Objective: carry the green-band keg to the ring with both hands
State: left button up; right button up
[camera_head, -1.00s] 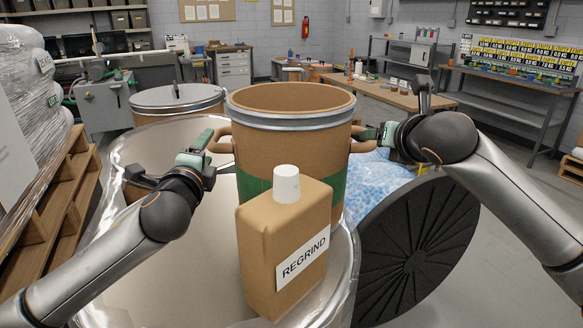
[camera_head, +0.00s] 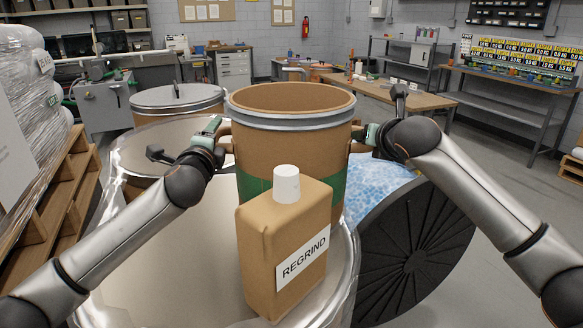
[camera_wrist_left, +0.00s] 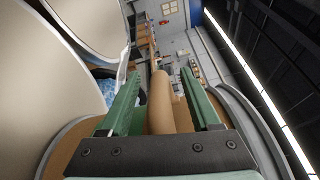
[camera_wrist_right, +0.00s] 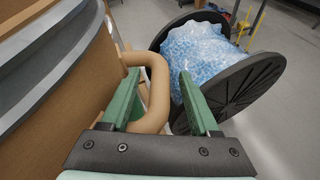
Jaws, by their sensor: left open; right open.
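The green-band keg (camera_head: 295,150) is a tall brown open-topped drum with a metal rim and a green band. It stands upright behind a brown REGRIND jug, which hides part of it. My left gripper (camera_head: 217,126) is at the keg's left side; in the left wrist view the keg's left handle (camera_wrist_left: 160,108) lies between its open fingers. My right gripper (camera_head: 367,133) is at the right side; in the right wrist view the right handle (camera_wrist_right: 159,92) lies between its open fingers. I cannot make out the ring.
The REGRIND jug (camera_head: 285,245) stands on a broad shiny metal top (camera_head: 170,265), close in front of the keg. Another lidded drum (camera_head: 178,100) stands behind at left.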

pick_arm(q)
grip_shut()
pick_arm(e)
grip_shut()
dwell(0.9)
